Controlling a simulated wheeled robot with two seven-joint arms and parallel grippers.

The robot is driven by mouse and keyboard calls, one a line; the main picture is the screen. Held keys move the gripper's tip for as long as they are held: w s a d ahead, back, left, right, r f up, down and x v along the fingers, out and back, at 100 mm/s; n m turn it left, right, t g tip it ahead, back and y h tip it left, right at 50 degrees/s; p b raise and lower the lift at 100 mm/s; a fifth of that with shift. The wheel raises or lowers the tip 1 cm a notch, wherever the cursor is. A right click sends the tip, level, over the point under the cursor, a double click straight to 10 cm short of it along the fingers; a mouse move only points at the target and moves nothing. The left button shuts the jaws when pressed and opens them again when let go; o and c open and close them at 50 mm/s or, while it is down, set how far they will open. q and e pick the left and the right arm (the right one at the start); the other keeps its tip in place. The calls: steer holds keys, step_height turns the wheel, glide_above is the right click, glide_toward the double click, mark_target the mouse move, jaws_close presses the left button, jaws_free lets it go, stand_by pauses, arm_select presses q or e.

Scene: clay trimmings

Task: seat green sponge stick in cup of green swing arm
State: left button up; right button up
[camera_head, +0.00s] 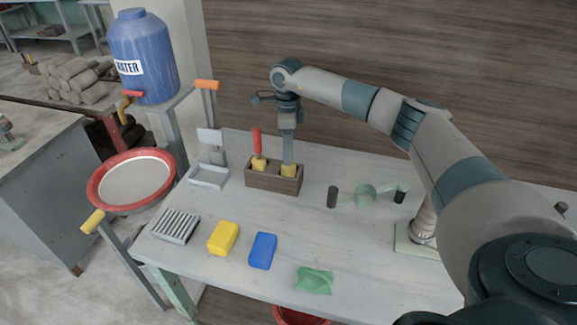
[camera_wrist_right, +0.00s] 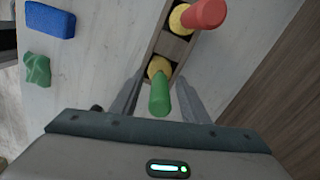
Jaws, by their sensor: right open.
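The green sponge stick (camera_wrist_right: 160,97) shows in the right wrist view, with a green handle and a yellow sponge end (camera_wrist_right: 158,66). It stands in a brown wooden holder (camera_head: 262,180); in the head view its sponge (camera_head: 289,171) shows, while the gripper hides the handle. My right gripper (camera_head: 288,157) points down over it, open, with one finger on each side of the handle in the wrist view. The green swing arm (camera_head: 365,195) lies to the right on the table, between dark posts. Which part is its cup is too small to tell. My left gripper is out of view.
A red-handled sponge stick (camera_head: 257,145) stands beside the green one in the holder. A yellow block (camera_head: 223,238), blue block (camera_head: 263,250), green crumpled piece (camera_head: 314,280) and ribbed rack (camera_head: 176,226) lie towards the front.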

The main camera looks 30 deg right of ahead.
steer(key=shift+f, duration=1.05)
jaws_close()
